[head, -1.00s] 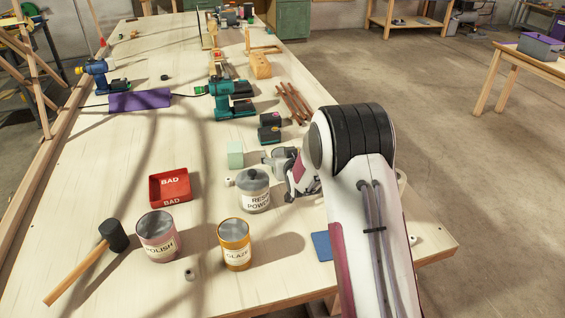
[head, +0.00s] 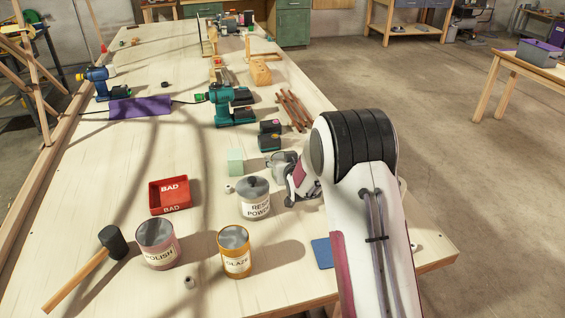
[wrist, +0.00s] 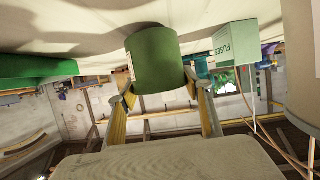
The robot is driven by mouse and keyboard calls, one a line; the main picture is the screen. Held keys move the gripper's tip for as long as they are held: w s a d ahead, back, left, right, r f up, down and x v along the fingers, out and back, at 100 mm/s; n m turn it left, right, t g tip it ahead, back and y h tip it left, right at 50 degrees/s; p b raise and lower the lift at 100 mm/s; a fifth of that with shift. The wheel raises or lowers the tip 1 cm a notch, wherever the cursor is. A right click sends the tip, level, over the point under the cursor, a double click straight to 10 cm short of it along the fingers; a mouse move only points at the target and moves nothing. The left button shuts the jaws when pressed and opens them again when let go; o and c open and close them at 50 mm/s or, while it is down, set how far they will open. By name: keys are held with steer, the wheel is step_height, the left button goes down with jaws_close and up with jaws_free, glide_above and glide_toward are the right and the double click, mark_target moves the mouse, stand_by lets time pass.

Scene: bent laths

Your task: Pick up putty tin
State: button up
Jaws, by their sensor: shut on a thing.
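In the wrist view a plain green tin (wrist: 156,62) sits between the two fingers of my gripper (wrist: 158,92), which is shut on it. Only the edge of a pale label shows on the tin's left side, and no word can be read. The table appears at the top of this view, and I cannot tell whether the tin touches it. In the head view my gripper (head: 282,166) is low over the table, right of a mint green box. The tin cannot be made out clearly there.
The mint box (head: 235,162), marked FUSES in the wrist view (wrist: 235,43), stands close by. A resin powder jar (head: 256,203) is just in front of my gripper. Batteries (head: 270,136) lie behind. The red tray (head: 170,208), polish tin (head: 158,257) and glaze tin (head: 235,262) are nearer.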

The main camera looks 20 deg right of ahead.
step_height(320, 180, up, 9)
steer(key=shift+r, duration=0.1)
stand_by(0.4)
stand_by(0.7)
